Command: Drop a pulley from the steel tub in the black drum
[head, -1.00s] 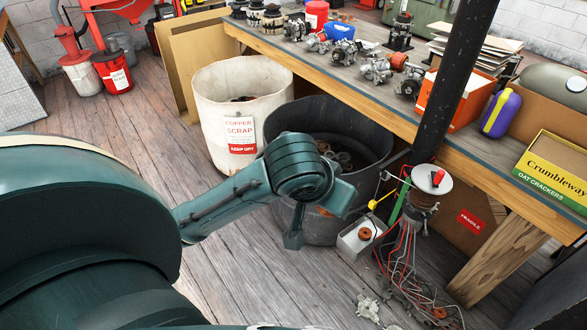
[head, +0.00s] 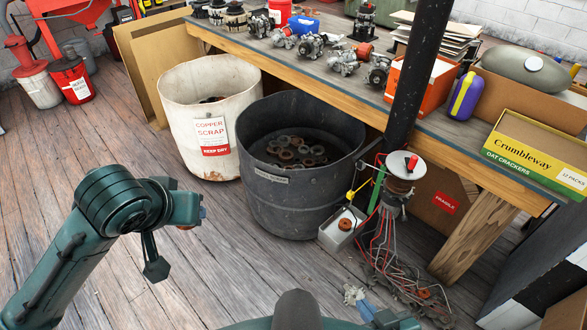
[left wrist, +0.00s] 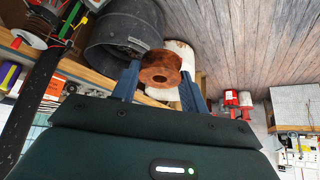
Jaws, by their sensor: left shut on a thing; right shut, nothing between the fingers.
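My left gripper (head: 202,212) is at the left of the head view, above the floor and short of the drums. It is mostly hidden behind its own arm. In the left wrist view its two blue fingers (left wrist: 160,86) are shut on a copper-brown pulley (left wrist: 160,69); a bit of this pulley also shows in the head view (head: 184,227). The black drum (head: 300,205) stands open, with several pulleys inside. The small steel tub (head: 334,237) sits right of the drum with a copper-brown pulley (head: 345,224) in it. My right gripper (head: 366,307) is low in the head view, shut and empty.
A white copper scrap drum (head: 180,130) stands left of the black drum. A wired stand (head: 397,200) and a dark post (head: 415,80) are close to the tub. The workbench (head: 300,72) runs behind. Floor in front of the drums is clear.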

